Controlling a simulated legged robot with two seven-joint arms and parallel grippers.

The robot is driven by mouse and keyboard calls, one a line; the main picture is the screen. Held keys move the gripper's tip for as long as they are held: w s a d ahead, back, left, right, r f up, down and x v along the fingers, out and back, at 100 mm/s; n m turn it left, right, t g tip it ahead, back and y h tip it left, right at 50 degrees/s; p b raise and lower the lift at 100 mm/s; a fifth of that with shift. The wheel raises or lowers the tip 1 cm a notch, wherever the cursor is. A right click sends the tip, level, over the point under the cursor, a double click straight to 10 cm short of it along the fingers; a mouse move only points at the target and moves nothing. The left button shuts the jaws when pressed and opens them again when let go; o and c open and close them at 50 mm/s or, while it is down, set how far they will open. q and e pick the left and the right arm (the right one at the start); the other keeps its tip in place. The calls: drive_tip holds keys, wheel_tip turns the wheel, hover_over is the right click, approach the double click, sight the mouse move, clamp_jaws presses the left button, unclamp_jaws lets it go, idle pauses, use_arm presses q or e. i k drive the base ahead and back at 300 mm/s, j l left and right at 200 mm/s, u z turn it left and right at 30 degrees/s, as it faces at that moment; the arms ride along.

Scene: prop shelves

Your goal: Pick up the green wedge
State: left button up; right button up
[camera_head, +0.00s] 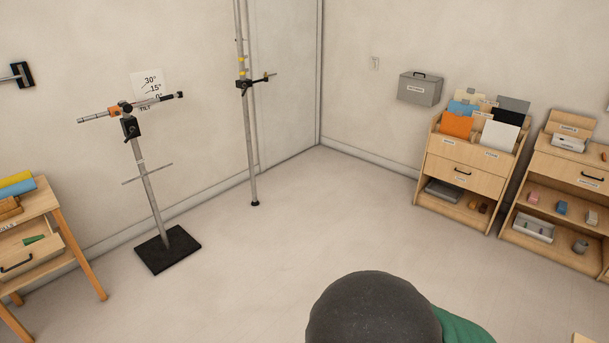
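A small green wedge-shaped piece (34,239) lies in the open drawer (22,262) of the wooden table at the left edge of the head view. It looks pointed toward the left. The drawer's front has a dark handle, and the drawer is pulled out under the tabletop. Neither of my grippers is in view, so their distance to the wedge cannot be seen.
The wooden table (43,198) carries yellow and blue blocks. A black-based stand (168,249) is right of it, with a pole (251,160) behind. Two wooden shelves (466,176) line the right. A dark dome (372,310) with green beside it fills the bottom. The middle floor is clear.

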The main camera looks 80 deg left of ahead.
sight(28, 241)
drive_tip(key=u, duration=4.5)
drive_tip(key=i, duration=2.7)
drive_tip(key=i+u, duration=0.15)
drive_tip(key=i, duration=0.4)
drive_tip(key=i+u, duration=0.15)
drive_tip(key=i, duration=0.4)
drive_tip(key=i+l+u, duration=0.15)
drive_tip(key=i, duration=0.4)
